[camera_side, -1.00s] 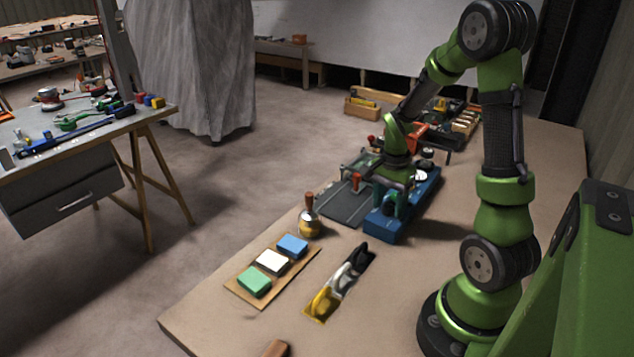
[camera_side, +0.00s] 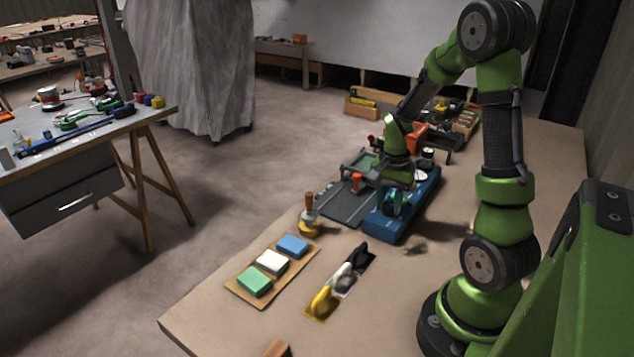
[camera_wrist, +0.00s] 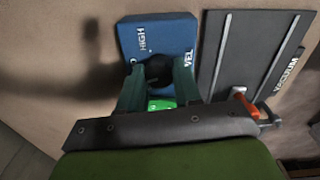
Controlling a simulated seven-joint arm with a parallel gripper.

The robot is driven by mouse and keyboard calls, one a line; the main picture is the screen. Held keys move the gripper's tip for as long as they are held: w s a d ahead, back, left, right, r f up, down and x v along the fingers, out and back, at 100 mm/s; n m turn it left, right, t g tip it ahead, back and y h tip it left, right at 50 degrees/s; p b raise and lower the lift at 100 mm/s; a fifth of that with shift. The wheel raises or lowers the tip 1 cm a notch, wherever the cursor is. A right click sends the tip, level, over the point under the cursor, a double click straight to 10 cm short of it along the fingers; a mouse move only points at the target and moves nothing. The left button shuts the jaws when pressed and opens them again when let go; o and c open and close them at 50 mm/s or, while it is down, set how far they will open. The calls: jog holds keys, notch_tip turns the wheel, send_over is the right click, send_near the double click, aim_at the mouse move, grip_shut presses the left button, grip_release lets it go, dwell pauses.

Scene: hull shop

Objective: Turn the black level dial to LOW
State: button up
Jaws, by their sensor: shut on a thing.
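The black level dial (camera_wrist: 158,70) is on the end of a blue box (camera_wrist: 180,30) in the wrist view. My gripper (camera_wrist: 158,80) has a finger on either side of the dial and is shut on it. The word HIGH shows left of the dial, and part of a word ending in VEL shows at right. A green patch (camera_wrist: 161,104) shows between the fingers. I cannot make out the LOW mark or the dial's pointer. In the side view my gripper (camera_side: 394,204) is over the near end of the blue box (camera_side: 384,232), hiding the dial.
A dark grey vacuum panel (camera_wrist: 246,50) with an orange-red handle (camera_wrist: 240,99) lies close beside the box. Bench right of the box is mostly clear.

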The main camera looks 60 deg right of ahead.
aim_at(387, 204)
jog(key=n, duration=0.4)
jog(key=shift+n, duration=2.3)
jog(key=o, duration=1)
jog(key=shift+o, duration=0.2)
jog(key=shift+r, duration=0.15)
notch_tip(387, 204, up, 17)
jog(key=shift+a, duration=0.2)
jog(key=shift+w, duration=0.1)
